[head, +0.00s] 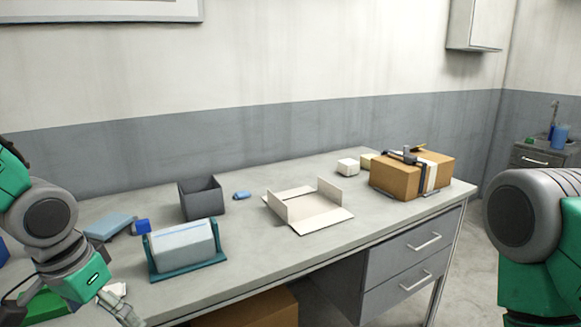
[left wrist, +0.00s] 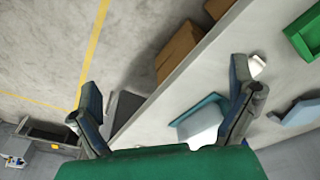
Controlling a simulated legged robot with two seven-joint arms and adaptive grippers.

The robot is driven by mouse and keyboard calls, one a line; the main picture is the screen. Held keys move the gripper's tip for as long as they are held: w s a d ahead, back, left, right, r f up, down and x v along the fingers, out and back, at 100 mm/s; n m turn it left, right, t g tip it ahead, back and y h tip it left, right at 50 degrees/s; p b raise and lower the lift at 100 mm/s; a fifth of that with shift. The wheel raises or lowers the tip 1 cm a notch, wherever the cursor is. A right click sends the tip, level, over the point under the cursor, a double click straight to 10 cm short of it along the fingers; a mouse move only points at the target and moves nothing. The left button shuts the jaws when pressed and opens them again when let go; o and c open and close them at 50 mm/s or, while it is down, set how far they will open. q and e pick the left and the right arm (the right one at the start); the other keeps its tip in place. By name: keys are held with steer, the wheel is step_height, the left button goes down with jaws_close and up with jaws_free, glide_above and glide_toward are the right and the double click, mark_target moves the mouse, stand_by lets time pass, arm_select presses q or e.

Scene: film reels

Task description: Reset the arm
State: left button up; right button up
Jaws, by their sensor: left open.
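My left arm comes in from the left in the head view, and its gripper (head: 122,312) is low at the table's near left edge, partly cut off by the frame. In the left wrist view the left gripper (left wrist: 165,100) has its two fingers spread wide with nothing held between them. A teal stand with a pale block (head: 183,247) is to the right of this gripper on the table; it also shows in the left wrist view (left wrist: 203,122). My right arm shows at the right edge of the head view, but its gripper is out of frame.
The grey table (head: 235,272) holds a dark open box (head: 201,200), an open white carton (head: 308,208), a taped cardboard box (head: 410,178) and a blue-grey box (head: 110,227). A green tray (left wrist: 305,35) lies near the left gripper. Cardboard boxes (left wrist: 180,50) stand below on the floor.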

arm_select(q)
steer(key=s+d+f, duration=0.1)
steer(key=s+f, duration=0.2)
steer(key=f, duration=0.3)
steer(key=s+d+f+n+g, duration=0.1)
steer(key=s+f, duration=0.1)
steer(key=f, duration=0.4)
steer(key=s+d+f, duration=0.1)
steer(key=s+f, duration=0.2)
steer(key=f, duration=0.3)
steer(key=s+a+f+n, duration=0.1)
steer(key=s+a+f, duration=0.1)
steer(key=s+f, duration=0.8)
steer(key=shift+s+a+f+y, duration=0.2)
steer(key=shift+s+f+y, duration=0.15)
steer(key=shift+s, duration=0.3)
arm_select(e)
steer(key=shift+w+a+r, duration=0.2)
steer(key=shift+a, duration=0.55)
arm_select(q)
steer(key=shift+d, duration=0.1)
arm_select(e)
steer(key=shift+d, duration=0.15)
